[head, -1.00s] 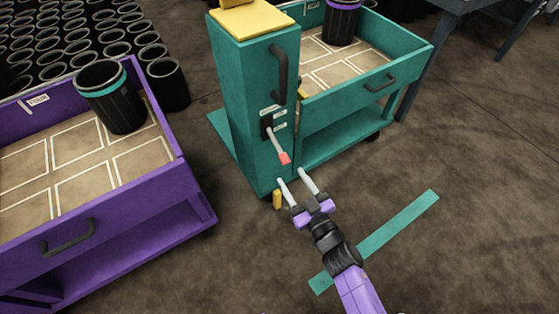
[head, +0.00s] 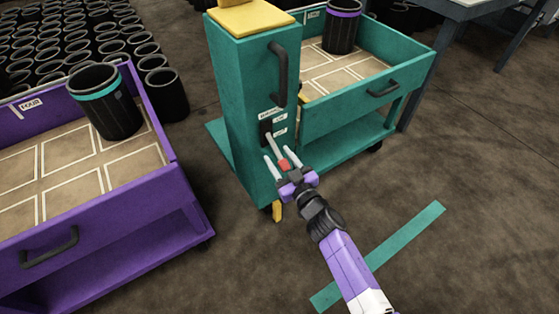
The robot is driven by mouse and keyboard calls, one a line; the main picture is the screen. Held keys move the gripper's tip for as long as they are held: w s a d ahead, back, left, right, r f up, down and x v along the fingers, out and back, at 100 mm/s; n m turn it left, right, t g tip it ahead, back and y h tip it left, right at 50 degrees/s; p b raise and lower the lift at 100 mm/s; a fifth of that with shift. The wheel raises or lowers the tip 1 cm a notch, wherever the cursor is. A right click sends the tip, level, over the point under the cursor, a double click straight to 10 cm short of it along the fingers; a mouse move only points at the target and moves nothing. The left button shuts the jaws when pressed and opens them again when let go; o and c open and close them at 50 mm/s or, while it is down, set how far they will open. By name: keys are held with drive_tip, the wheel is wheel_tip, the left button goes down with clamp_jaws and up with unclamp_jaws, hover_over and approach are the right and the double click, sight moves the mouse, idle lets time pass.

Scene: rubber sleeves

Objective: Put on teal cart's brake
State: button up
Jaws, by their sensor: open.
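The teal cart (head: 245,130) stands in the middle of the head view, with a tall post at its near left corner. A brake lever (head: 275,146) with a red tip (head: 284,165) slants out and down from a dark slot on the post, between two small labels. My gripper (head: 280,163) is open, its two pale fingers pointing up at the post. The red tip lies between the fingers in the picture; I cannot tell whether they touch it.
A dark vertical handle (head: 279,75) is above the lever on the post. A purple cart (head: 110,240) with a teal-banded black sleeve (head: 106,105) stands at left. A yellow piece (head: 277,211) sticks out at the post's foot. A teal strip (head: 385,258) lies on open floor at right.

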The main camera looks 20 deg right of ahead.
drive_tip(key=shift+c, duration=0.4)
clamp_jaws()
idle(1.1)
